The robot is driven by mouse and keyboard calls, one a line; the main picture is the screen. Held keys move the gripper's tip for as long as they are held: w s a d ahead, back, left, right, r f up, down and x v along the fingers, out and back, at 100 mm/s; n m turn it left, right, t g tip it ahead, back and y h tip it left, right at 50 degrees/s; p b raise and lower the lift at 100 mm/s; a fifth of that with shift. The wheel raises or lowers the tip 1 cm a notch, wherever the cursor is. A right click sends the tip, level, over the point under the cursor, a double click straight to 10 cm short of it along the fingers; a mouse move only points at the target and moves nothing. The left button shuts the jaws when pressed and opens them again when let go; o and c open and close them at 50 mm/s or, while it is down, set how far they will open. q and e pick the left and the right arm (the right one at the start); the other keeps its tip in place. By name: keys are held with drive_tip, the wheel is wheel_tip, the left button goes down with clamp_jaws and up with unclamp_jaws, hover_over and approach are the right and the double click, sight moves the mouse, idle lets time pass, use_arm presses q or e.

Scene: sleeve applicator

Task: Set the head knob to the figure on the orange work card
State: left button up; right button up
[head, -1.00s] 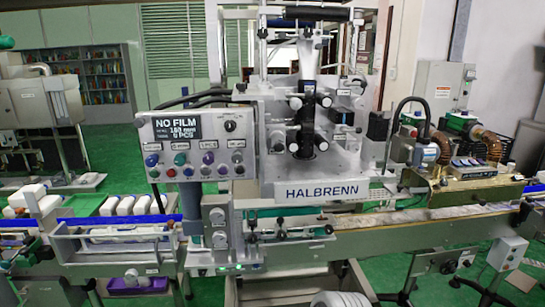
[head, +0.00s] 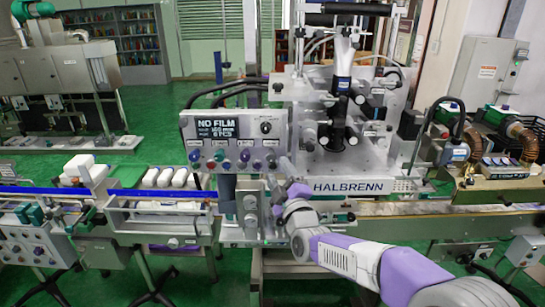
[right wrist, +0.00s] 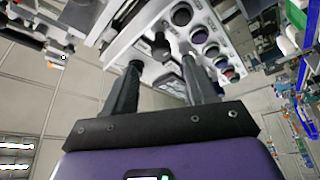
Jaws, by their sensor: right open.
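A black rotary knob (head: 266,127) sits on the grey control panel (head: 188,130), right of its display. Its setting is too small to read. My right gripper (head: 287,168) is just below and right of this panel, in front of the machine. In the right wrist view the open gripper (right wrist: 160,58) points at the panel, and a black knob (right wrist: 160,46) shows between its two dark fingers, with no clear grip on it. I cannot make out an orange work card. My left gripper is not in view.
The panel display (head: 217,129) reads NO FILM. A row of coloured buttons (head: 219,155) lies below it. The HALBRENN machine head (head: 340,120) stands right of the panel. A conveyor with white packs (head: 172,178) runs at left. A grey cabinet (head: 485,75) stands at back right.

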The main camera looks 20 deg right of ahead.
sight(272, 159)
drive_tip(key=x, duration=0.6)
drive_tip(key=shift+f+p, duration=0.2)
drive_tip(key=shift+p, duration=0.15)
